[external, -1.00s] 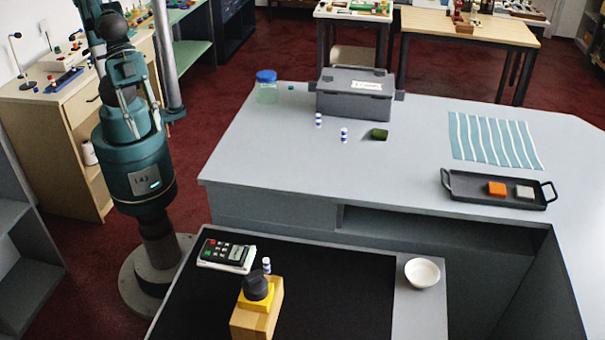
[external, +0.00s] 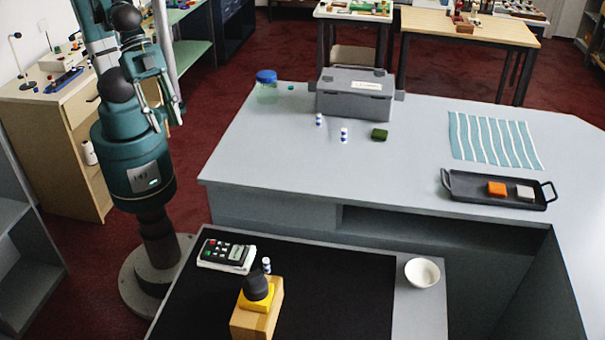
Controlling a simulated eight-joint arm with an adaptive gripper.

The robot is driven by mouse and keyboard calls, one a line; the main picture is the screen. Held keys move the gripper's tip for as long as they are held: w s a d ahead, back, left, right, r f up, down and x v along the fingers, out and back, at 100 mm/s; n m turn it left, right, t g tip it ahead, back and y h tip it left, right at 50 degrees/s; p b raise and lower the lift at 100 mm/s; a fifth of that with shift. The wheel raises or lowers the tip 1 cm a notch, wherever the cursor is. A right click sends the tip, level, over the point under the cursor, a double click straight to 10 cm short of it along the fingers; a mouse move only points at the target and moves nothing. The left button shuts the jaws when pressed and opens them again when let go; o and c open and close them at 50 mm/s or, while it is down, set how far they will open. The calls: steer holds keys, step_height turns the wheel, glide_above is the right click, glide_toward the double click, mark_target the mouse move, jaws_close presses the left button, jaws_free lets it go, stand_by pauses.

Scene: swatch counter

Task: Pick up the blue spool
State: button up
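Three small blue-and-white spool-like pieces stand upright. One spool (external: 319,120) is on the grey counter in front of the grey box, a second spool (external: 344,135) is just to its right and nearer, and a third spool (external: 267,265) is on the black mat beside the calculator-like device. They are too small to tell which is the task's blue spool. My gripper (external: 168,117) is raised at the left, in front of my arm, well away from all three. Its two fingers look apart with nothing between them.
Nearer are a white device (external: 227,255), a yellow-topped wooden block (external: 257,310) and a white bowl (external: 422,272).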

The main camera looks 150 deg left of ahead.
steer(key=w+a+r+n+g+p, duration=0.2)
steer(key=w+a+n+p, duration=0.3)
steer(key=a, duration=0.7)
steer(key=n+g+p, duration=0.4)
steer(key=n+p, duration=0.3)
steer(key=n, duration=0.2)
glide_above(318, 114)
steer(key=shift+h, duration=0.4)
steer(key=shift+w+f, duration=0.15)
steer(key=shift+f, duration=3.05)
steer(key=shift+w+f, duration=0.1)
steer(key=shift+f, duration=3.05)
steer(key=shift+f, duration=1.3)
steer(key=shift+f, duration=0.1)
steer(key=shift+s+f+p, duration=0.15)
steer(key=shift+f+p, duration=0.45)
steer(key=shift+f, duration=1.85)
